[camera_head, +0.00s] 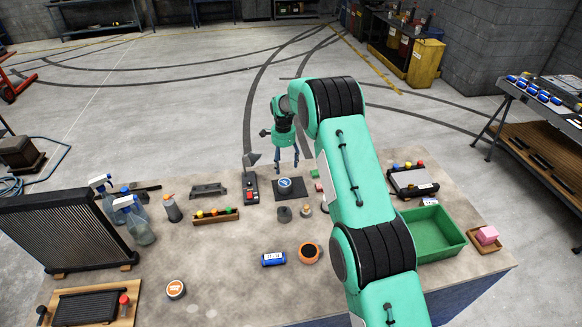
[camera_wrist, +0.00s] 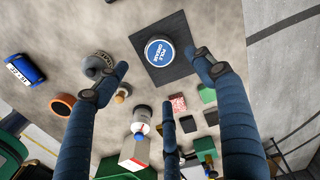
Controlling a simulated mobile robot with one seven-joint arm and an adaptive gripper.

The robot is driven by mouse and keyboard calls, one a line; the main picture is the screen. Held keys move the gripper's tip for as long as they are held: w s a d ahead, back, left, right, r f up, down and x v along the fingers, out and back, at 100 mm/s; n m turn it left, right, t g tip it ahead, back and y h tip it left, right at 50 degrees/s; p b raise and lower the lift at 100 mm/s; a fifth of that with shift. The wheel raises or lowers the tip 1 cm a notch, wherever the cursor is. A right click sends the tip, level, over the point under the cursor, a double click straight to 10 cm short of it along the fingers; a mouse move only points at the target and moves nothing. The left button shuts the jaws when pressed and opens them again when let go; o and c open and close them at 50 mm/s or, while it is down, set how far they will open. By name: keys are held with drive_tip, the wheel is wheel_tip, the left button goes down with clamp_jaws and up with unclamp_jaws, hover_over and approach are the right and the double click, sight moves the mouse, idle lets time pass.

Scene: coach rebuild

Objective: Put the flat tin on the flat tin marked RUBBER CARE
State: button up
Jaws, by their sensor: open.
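A flat tin with a blue top (camera_head: 285,183) lies on a dark square mat (camera_head: 297,193) near the table's far edge. In the wrist view the blue tin (camera_wrist: 159,52) shows white lettering, apparently ending in GREASE, and lies flat on the mat (camera_wrist: 181,73). Another flat tin with an orange and white top (camera_head: 175,289) lies at the front left of the table; its lettering is too small to read. My gripper (camera_head: 286,164) is above the blue tin. In the wrist view my gripper (camera_wrist: 160,75) has its fingers spread and empty, with the tin beyond the fingertips.
A dark grey round piece (camera_head: 284,214), an orange ring-like item (camera_head: 309,253) and a blue box (camera_head: 273,259) lie between the two tins. A green tray (camera_head: 434,226) is at the right. A radiator (camera_head: 65,230) and spray bottles (camera_head: 137,222) stand at the left.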

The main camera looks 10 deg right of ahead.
drive_tip(key=s+d+r+n+t, duration=0.15)
drive_tip(key=s+r, duration=0.35)
drive_tip(key=r, duration=0.5)
drive_tip(key=s+r+n, duration=0.2)
drive_tip(key=s+r, duration=0.4)
drive_tip(key=r, duration=0.4)
drive_tip(key=s+d+r+n+t, duration=0.1)
drive_tip(key=s+r+n, duration=0.1)
drive_tip(key=s+r, duration=0.5)
drive_tip(key=s+d+r+n, duration=0.1)
drive_tip(key=s+r+n, duration=0.2)
drive_tip(key=s+r, duration=1.05)
drive_tip(key=s+n+t, duration=0.1)
drive_tip(key=s+n, duration=0.2)
drive_tip(key=s, duration=1.2)
drive_tip(key=s+d+f+n+t, duration=0.1)
drive_tip(key=s+n+t, duration=0.1)
drive_tip(key=s, duration=1.3)
drive_tip(key=shift+s+d+f+n, duration=0.15)
drive_tip(key=shift+s+d+n, duration=0.1)
drive_tip(key=shift+s+n, duration=0.2)
drive_tip(key=shift+w, duration=0.1)
